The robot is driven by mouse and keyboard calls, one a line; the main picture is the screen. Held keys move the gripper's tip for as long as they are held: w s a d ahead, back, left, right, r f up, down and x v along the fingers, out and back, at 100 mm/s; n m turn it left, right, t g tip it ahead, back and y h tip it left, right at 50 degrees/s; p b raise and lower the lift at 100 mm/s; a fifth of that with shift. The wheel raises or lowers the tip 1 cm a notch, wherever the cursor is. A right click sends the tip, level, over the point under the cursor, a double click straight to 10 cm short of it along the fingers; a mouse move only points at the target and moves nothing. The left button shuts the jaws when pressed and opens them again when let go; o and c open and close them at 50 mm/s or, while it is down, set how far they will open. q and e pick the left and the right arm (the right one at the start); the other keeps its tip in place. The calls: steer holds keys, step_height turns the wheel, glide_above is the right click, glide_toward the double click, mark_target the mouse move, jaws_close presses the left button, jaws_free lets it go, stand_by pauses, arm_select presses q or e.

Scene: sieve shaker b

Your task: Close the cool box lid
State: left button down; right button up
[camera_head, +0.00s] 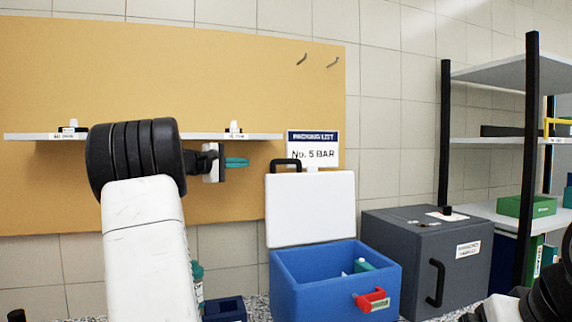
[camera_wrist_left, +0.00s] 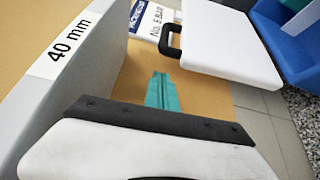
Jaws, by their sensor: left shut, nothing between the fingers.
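The blue cool box (camera_head: 300,294) stands on the speckled counter in the middle of the head view, with a red latch (camera_head: 372,300) on its front. Its white lid (camera_head: 310,210) stands open and upright at the back, with a black handle at its top left. The lid also shows in the left wrist view (camera_wrist_left: 228,45). My left gripper (camera_head: 237,162) has teal fingers that are shut and empty. It is in front of the board, left of the lid's handle and apart from it. It also shows in the left wrist view (camera_wrist_left: 160,88).
A dark grey cabinet (camera_head: 400,250) stands right of the cool box. A narrow shelf (camera_head: 150,136) runs along the tan board behind my left arm. A packing list sign (camera_head: 313,148) is behind the lid. A black-framed rack (camera_head: 531,150) stands at the right.

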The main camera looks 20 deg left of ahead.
mark_target(264, 162)
arm_select(q)
steer(key=x, duration=0.9)
steer(key=shift+w+d, duration=0.2)
steer(key=shift+w, duration=0.05)
steer(key=shift+s+d, duration=0.1)
